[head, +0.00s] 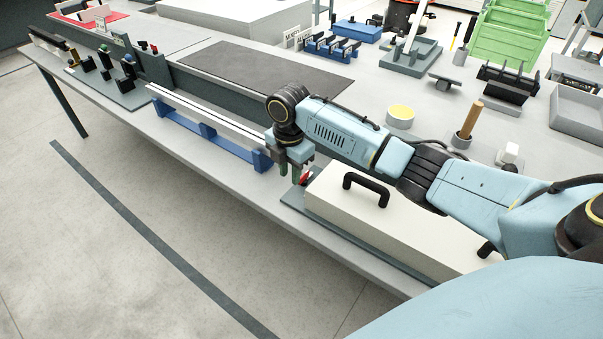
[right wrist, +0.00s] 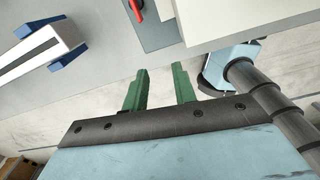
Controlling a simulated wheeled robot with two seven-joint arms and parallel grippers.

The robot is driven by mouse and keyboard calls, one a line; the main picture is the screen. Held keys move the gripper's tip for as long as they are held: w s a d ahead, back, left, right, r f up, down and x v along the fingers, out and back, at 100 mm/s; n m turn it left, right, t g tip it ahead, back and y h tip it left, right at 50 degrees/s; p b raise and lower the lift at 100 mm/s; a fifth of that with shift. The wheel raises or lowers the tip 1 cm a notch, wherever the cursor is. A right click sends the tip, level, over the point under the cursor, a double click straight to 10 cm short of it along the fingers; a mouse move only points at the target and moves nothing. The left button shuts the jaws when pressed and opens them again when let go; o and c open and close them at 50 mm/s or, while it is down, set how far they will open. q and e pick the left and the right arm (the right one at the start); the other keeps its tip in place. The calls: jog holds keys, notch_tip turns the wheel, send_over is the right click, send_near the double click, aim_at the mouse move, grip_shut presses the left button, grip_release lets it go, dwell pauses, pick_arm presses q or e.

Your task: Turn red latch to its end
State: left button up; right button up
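The red latch (head: 305,178) is a small red piece at the left end of a white box (head: 400,220) with black handles, which rests on a grey-green base plate. In the right wrist view the red latch (right wrist: 136,8) shows at the top edge, partly cut off, beside the white box. My right gripper (head: 290,172) points down at the latch end of the box, close to the latch in the head view. Its green fingers (right wrist: 161,70) are apart with nothing between them; the latch lies beyond their tips. My left gripper is not in view.
A blue stand with white rails (head: 205,128) lies left of my right gripper along the table's front edge. A wooden-handled tool (head: 470,118), a yellow-topped round container (head: 400,116) and green bins (head: 508,35) stand behind my right arm. A dark mat (head: 255,70) lies farther back.

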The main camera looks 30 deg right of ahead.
jog(key=n, duration=0.1)
send_near(302, 177)
notch_tip(302, 177, down, 9)
jog(key=shift+w+a+r+b, duration=0.15)
jog(key=shift+a+b, duration=0.05)
jog(key=shift+b, duration=0.65)
grip_shut()
